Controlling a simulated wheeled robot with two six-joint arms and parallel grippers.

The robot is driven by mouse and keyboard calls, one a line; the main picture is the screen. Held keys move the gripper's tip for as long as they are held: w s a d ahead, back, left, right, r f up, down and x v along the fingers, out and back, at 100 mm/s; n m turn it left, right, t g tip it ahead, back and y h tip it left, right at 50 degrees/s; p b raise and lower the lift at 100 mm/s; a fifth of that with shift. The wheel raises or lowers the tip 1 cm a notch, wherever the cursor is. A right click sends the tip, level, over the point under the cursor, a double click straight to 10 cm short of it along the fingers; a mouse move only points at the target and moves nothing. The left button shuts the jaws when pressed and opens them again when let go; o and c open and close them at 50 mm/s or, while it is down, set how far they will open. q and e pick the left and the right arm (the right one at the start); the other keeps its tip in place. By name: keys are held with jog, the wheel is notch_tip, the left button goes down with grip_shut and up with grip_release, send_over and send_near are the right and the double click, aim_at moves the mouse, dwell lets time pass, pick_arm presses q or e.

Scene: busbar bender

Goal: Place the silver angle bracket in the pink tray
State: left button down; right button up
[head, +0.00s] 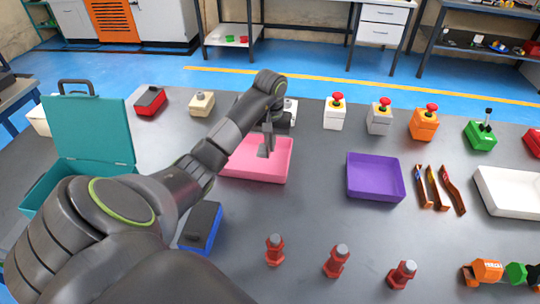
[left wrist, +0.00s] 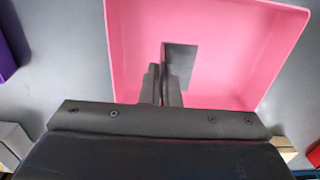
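The pink tray (head: 240,174) is on the table left of centre, and it fills much of the left wrist view (left wrist: 225,90). My left gripper (head: 268,142) is over the tray, pointing down. In the left wrist view its fingers (left wrist: 164,84) are close together on a dark grey, flat-faced piece, which I take for the silver angle bracket (left wrist: 181,62). The bracket shows small at the fingertips in the head view (head: 263,152). I cannot tell whether it touches the tray floor. My right gripper is not in view.
A purple tray (head: 374,190) is right of the pink one, with copper strips (head: 432,188) and a white tray (head: 508,206) beyond. A teal case (head: 92,132) stands open at left. Red bolts (head: 336,261) stand in front. Button boxes (head: 379,121) line the back.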

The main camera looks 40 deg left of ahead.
aim_at(270, 163)
pick_arm(q)
notch_tip(270, 163, down, 4)
jog(key=shift+s+f, duration=0.1)
jog(key=shift+f, duration=0.1)
jog(key=c, duration=2.1)
grip_release()
jog(key=shift+f, duration=0.25)
jog(key=o, duration=0.4)
jog(key=shift+r, duration=0.1)
jog(key=shift+r, duration=0.1)
